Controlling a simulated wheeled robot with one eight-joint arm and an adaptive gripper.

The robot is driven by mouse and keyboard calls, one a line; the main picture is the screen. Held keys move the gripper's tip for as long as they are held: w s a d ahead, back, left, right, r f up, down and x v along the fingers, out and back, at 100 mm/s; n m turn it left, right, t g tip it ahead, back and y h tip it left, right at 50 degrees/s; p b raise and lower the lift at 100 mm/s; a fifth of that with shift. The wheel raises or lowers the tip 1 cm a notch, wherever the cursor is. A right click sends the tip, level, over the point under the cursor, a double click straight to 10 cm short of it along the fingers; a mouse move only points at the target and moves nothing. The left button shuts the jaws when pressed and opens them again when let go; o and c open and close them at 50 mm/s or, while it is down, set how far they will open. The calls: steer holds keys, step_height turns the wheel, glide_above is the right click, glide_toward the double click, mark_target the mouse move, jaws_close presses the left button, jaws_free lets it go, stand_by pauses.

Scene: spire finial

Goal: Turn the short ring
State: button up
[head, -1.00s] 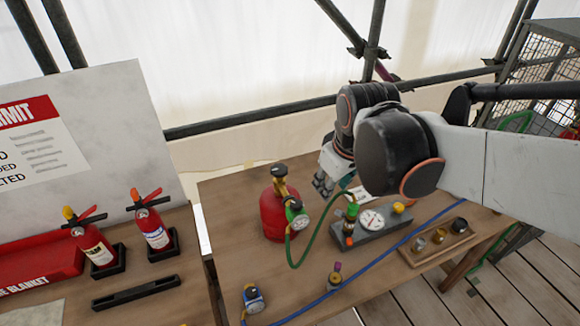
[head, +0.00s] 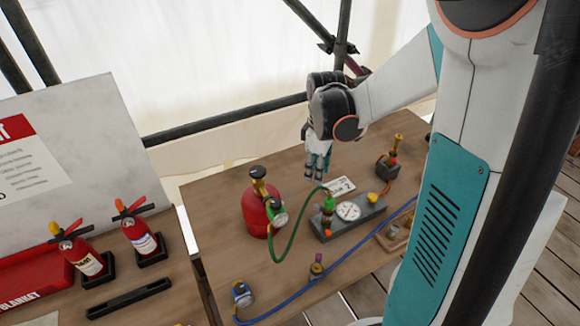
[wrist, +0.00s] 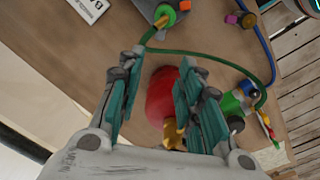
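My gripper (head: 316,174) hangs above the back of the bench, fingers pointing down, apart from everything. In the wrist view its teal fingers (wrist: 160,68) are spread with nothing gripped; the red gas cylinder (wrist: 162,95) shows below, between and beyond them. In the head view the cylinder (head: 257,210) stands upright left of my gripper, with a brass valve (head: 259,182) and green regulator (head: 276,210). A green hose (head: 293,232) runs to a green and yellow fitting (head: 328,203) on the grey gauge block (head: 347,222). I cannot tell which part is the short ring.
A torch-like brass fitting (head: 392,155) stands at the back right. A blue gauge (head: 242,294) and a small purple-topped fitting (head: 316,266) are at the front, by a blue hose (head: 350,262). Two extinguishers (head: 139,236) (head: 76,252) stand left. Bare bench (head: 225,262) lies front left.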

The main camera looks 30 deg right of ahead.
mark_target(316, 206)
steer(key=f+b, duration=0.1)
steer(key=f, duration=0.3)
steer(key=f+b, duration=0.1)
steer(key=f, duration=0.4)
steer(key=f+b, duration=0.1)
steer(key=f, duration=0.4)
steer(key=shift+d+f, duration=0.2)
steer(key=shift+d, duration=0.1)
jaws_close()
